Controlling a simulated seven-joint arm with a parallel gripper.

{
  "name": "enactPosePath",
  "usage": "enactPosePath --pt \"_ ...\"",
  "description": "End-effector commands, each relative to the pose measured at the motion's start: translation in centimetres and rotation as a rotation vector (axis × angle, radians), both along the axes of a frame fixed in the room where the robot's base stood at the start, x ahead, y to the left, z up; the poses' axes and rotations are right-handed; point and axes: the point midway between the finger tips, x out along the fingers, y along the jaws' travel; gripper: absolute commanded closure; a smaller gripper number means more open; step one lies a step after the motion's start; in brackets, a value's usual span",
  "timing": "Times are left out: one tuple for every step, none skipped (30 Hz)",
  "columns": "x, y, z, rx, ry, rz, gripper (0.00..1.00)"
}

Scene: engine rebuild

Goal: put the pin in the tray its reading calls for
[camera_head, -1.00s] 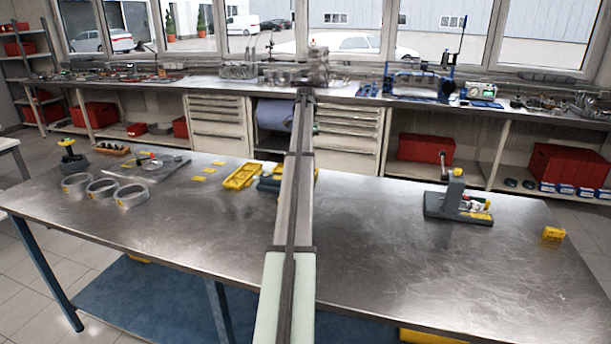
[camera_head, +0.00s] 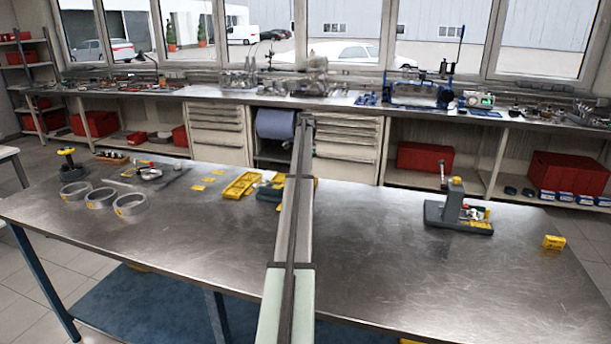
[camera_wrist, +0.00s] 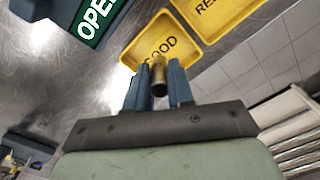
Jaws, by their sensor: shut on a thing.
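In the wrist view my gripper (camera_wrist: 158,92) is shut on the pin (camera_wrist: 159,72), a small dark and brass-coloured cylinder between its blue-grey fingers. The pin's end is seen in front of a yellow tray marked GOOD (camera_wrist: 180,45), but I cannot tell its height above it. A second yellow tray (camera_wrist: 222,14), its label cut off after "RE", lies to the right. In the head view a yellow tray (camera_head: 240,186) shows left of my arm. My gripper and the pin cannot be made out there, and my arm covers part of that area.
A dark block with a green OPEN label (camera_wrist: 97,17) stands left of the trays in the wrist view. In the head view, metal rings (camera_head: 103,197) stand left on the steel table (camera_head: 400,275), and a grey stand (camera_head: 453,208) and yellow box (camera_head: 553,241) right. The table's front is clear.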

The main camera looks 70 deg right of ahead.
Motion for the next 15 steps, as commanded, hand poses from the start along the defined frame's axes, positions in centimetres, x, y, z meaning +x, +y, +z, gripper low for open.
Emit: enactPosePath --pt "0.0 0.1 -0.7 0.001 0.0 0.0 1.0" --pt "0.0 0.1 -1.0 0.001 0.0 0.0 1.0" --pt "0.0 0.1 -1.5 0.001 0.0 0.0 1.0" --pt "0.0 0.1 -1.9 0.001 0.0 0.0 1.0" --pt "0.0 0.1 -2.3 0.0 0.0 0.0 1.0" --pt "0.0 0.0 -2.6 0.0 0.0 0.0 1.0" --pt "0.0 0.0 -2.8 0.0 0.0 0.0 1.0" --pt "0.0 0.0 -2.9 0.0 0.0 0.0 1.0" --pt "0.0 0.0 -2.9 0.0 0.0 0.0 1.0" --pt "0.0 0.0 -2.9 0.0 0.0 0.0 1.0" --pt "0.0 0.0 -2.9 0.0 0.0 0.0 1.0" --pt "0.0 0.0 -2.9 0.0 0.0 0.0 1.0" --pt "0.0 0.0 -2.9 0.0 0.0 0.0 1.0" --pt "0.0 0.0 -2.9 0.0 0.0 0.0 1.0" --pt "0.0 0.0 -2.9 0.0 0.0 0.0 1.0"
